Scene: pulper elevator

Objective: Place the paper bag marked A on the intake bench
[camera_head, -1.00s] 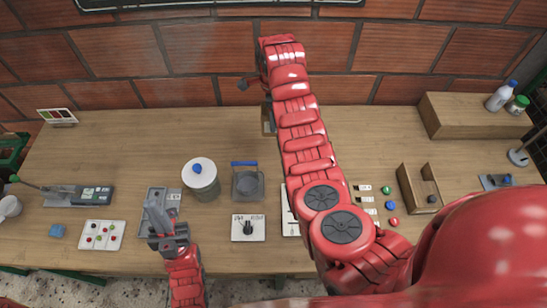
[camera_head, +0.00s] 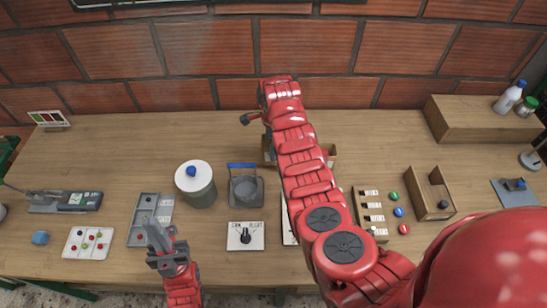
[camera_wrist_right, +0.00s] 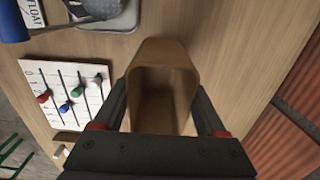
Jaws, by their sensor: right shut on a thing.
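A brown, open-topped paper bag (camera_wrist_right: 160,95) is between the fingers of my right gripper (camera_wrist_right: 165,120) in the right wrist view. Its mouth faces the camera and its inside looks empty. No letter A shows on it.
A lidded grey pot (camera_head: 195,188), a grey blue-handled container (camera_head: 245,190) and a dial card (camera_head: 246,236) stand left of my right arm. A brick wall stands behind.

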